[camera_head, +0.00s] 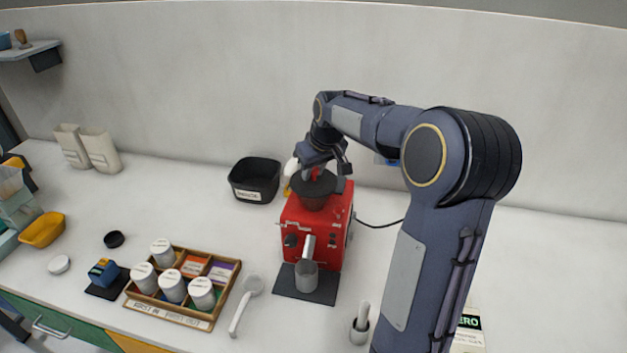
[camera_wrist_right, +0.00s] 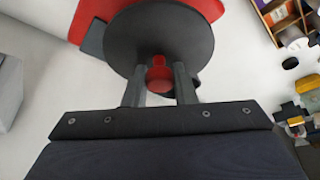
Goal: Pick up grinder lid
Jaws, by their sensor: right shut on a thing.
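The red grinder (camera_head: 318,225) stands on the counter in the middle of the head view. The grinder lid (camera_head: 306,187) is a dark disc at the top of its hopper. In the right wrist view the lid (camera_wrist_right: 130,45) shows as a round black disc with a red knob (camera_wrist_right: 160,78). My right gripper (camera_head: 317,171) is above the lid. Its two fingers (camera_wrist_right: 159,85) are shut on the lid's red knob. I cannot tell whether the lid touches the hopper. My left gripper is not in view.
A black bin (camera_head: 256,180) stands left of the grinder. A wooden tray (camera_head: 190,316) of white jars and coloured packets, a white spoon (camera_head: 243,303) and a small grey cup (camera_head: 360,328) lie in front. A black cable (camera_head: 380,225) runs right. The counter's back right is clear.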

